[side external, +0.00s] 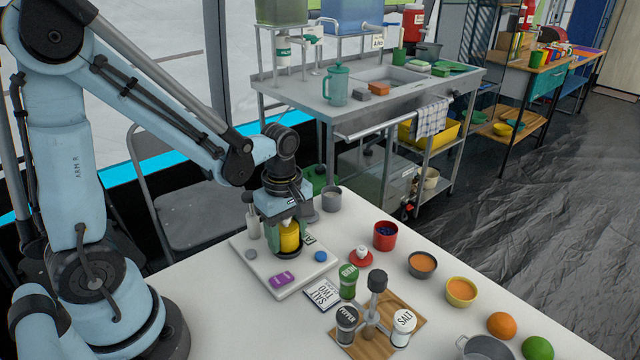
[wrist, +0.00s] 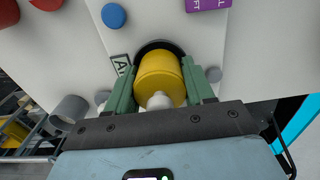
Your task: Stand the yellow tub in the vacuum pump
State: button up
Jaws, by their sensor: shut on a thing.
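The yellow tub (side external: 290,237) is upright between the fingers of my gripper (side external: 287,228). In the wrist view the yellow tub (wrist: 160,68) is pinched between two green fingers, with its pale knobbed end toward the camera. The white flat unit (side external: 301,269), which seems to be the vacuum pump, lies under it on the table. A dark round ring (wrist: 150,46) on the unit shows around the tub's far end. The tub's lower end is at this ring; I cannot tell whether it rests on the bottom.
The unit carries a blue knob (side external: 320,256) and a purple label (side external: 283,279). A grey cup (side external: 331,198) stands behind. A green jar (side external: 348,281), a shaker rack (side external: 383,325), a red cup (side external: 385,235) and bowls stand to the right.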

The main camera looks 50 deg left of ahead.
jog(key=shift+r, duration=0.45)
jog(key=shift+r, duration=0.35)
jog(key=shift+f, duration=0.8)
dwell(0.7)
jog(key=o, duration=0.5)
jog(key=shift+r, duration=5.5)
